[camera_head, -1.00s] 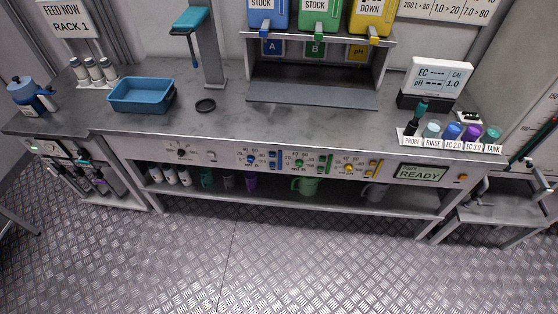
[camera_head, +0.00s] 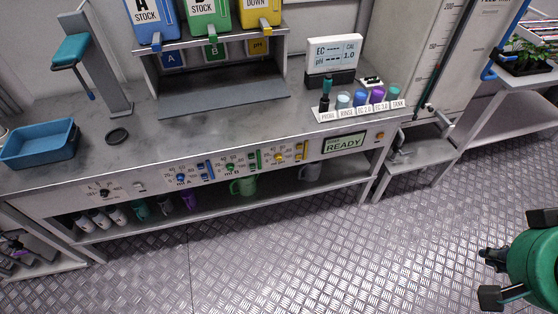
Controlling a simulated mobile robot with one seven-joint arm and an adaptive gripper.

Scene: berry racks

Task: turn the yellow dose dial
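The yellow dose dial (camera_head: 278,157) is a small round knob with a printed scale around it. It sits on the pale front panel (camera_head: 140,203) of the bench, right of the green dial (camera_head: 230,167) and the blue dial (camera_head: 181,177). Its pointer is too small to read. My gripper (camera_head: 496,264) shows at the lower right edge as dark parts on a green body, partly cut off by the frame. It is well apart from the panel and the dial. Whether its fingers are open or shut is unclear. Nothing covers the dial.
A READY screen (camera_head: 344,143) is right of the dials. Stock containers stand above. A lower shelf holds jugs and cups. The metal floor (camera_head: 300,250) before the bench is clear.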

